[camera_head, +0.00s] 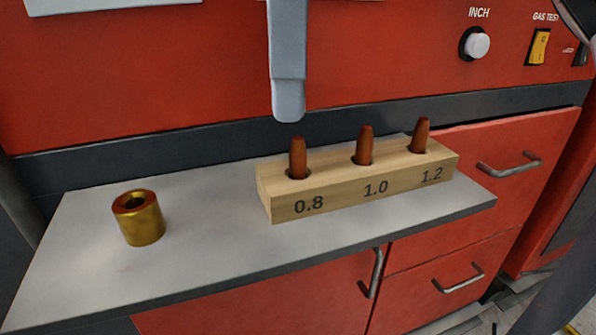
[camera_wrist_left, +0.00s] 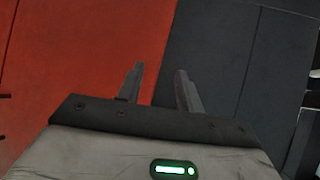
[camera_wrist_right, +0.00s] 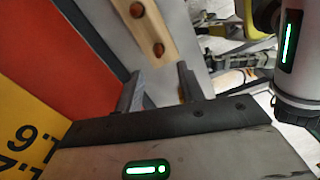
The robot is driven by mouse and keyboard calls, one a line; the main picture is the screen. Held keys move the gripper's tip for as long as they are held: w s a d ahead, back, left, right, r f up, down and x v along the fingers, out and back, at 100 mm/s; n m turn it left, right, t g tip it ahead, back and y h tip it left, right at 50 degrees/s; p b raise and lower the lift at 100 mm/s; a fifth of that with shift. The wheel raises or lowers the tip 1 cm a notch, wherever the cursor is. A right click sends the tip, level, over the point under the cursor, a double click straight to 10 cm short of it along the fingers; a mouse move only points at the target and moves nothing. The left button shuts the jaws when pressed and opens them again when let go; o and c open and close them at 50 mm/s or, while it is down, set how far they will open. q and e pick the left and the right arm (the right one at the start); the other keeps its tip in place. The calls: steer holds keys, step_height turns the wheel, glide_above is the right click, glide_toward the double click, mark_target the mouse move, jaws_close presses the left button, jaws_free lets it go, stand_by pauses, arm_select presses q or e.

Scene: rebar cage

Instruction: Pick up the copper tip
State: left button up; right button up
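Copper tips stand upright in a wooden block (camera_head: 330,199) on the grey shelf: one at 0.8 (camera_head: 297,158), one at 1.0 (camera_head: 364,146) and one at 1.2 (camera_head: 421,136). My right gripper (camera_head: 289,116) points down just above the 0.8 tip, apart from it. In the head view its fingers line up, one hiding the other. In the right wrist view its fingers (camera_wrist_right: 158,82) are apart with nothing between them, and two tips show beyond. My left gripper (camera_wrist_left: 160,75) is open and empty, facing red and dark panels, outside the head view.
A brass cylinder (camera_head: 138,218) with a hole stands at the left of the shelf (camera_head: 215,260). A red machine front rises close behind the shelf. Red drawers with metal handles (camera_head: 510,164) are below and to the right. The shelf between cylinder and block is clear.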

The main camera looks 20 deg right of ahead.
mark_target(298, 138)
steer(key=f, duration=0.3)
steer(key=d+f, duration=0.1)
steer(key=f, duration=0.1)
steer(key=shift+s+b, duration=0.1)
steer(key=shift+b, duration=0.3)
steer(key=shift+a+f, duration=0.15)
steer(key=shift+f, duration=0.2)
jaws_close()
